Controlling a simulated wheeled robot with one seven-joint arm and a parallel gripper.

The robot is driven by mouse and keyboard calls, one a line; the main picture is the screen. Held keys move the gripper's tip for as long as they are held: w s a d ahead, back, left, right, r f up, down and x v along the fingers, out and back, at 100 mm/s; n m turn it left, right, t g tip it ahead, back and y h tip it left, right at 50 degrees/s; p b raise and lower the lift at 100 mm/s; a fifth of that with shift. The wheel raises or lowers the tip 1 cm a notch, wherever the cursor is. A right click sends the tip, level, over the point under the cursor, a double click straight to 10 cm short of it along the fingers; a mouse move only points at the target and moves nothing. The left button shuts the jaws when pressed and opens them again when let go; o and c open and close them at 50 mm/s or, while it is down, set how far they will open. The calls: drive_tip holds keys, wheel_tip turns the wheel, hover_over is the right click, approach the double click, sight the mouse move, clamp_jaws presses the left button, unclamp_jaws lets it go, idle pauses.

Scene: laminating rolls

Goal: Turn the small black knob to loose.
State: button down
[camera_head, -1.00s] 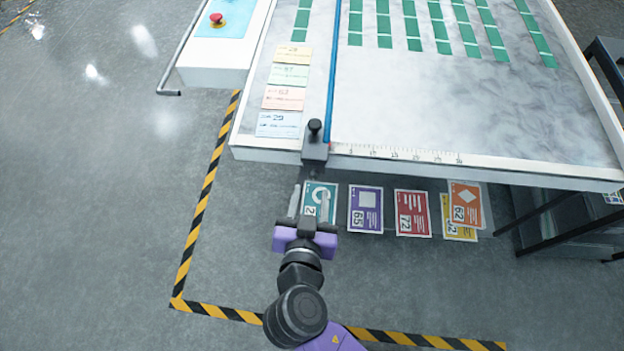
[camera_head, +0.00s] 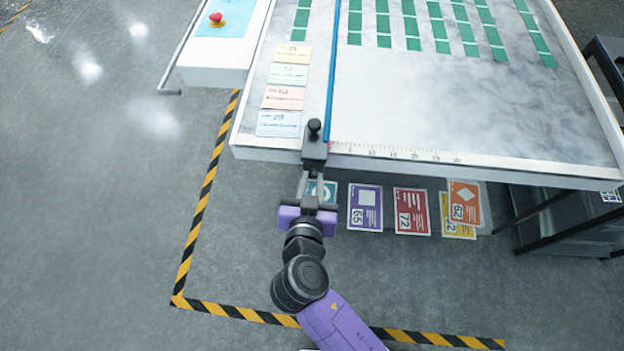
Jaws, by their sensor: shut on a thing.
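A black clamp block (camera_head: 315,151) sits on the table's front edge at the lower end of the blue rail (camera_head: 331,75). An upright round-headed black knob (camera_head: 314,127) stands on top of the block. My gripper (camera_head: 314,175) is at the block's front face, below the upright knob and apart from it. Its fingers are shut on a small part at that face, which I take to be the small black knob. The fingers and block hide this part, so its turn position cannot be seen.
The white table edge (camera_head: 480,170) runs right of the block with a ruler scale. Pastel cards (camera_head: 278,124) lie left of the rail. Coloured cards (camera_head: 411,212) lie below the edge. A red emergency button (camera_head: 217,19) is at upper left. Floor at left is free.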

drive_tip(key=shift+h, duration=0.3)
drive_tip(key=n+h+b, duration=0.1)
drive_tip(key=n, duration=0.1)
drive_tip(key=n+h+b, duration=0.1)
drive_tip(key=n, duration=0.1)
drive_tip(key=shift+a+f, duration=0.1)
drive_tip(key=shift+a, duration=0.25)
drive_tip(key=n+h+b, duration=0.1)
drive_tip(key=n, duration=0.1)
drive_tip(key=n+t+h, duration=0.1)
drive_tip(key=n, duration=0.1)
drive_tip(key=shift+a+f+h+b, duration=0.2)
drive_tip(key=shift+h+b, duration=0.2)
drive_tip(key=n, duration=0.1)
drive_tip(key=n+h+b, duration=0.1)
drive_tip(key=n, duration=0.1)
drive_tip(key=n+t, duration=0.1)
drive_tip(key=shift+a+f, duration=0.1)
drive_tip(key=shift+f, duration=0.15)
drive_tip(key=n, duration=0.2)
drive_tip(key=n+t, duration=0.1)
drive_tip(key=n, duration=0.1)
drive_tip(key=n+t+h+b, duration=0.1)
drive_tip(key=n, duration=0.1)
drive_tip(key=shift+f, duration=0.25)
drive_tip(key=shift+n+t, duration=0.3)
drive_tip(key=shift+t, duration=0.1)
drive_tip(key=c, duration=1.3)
unclamp_jaws()
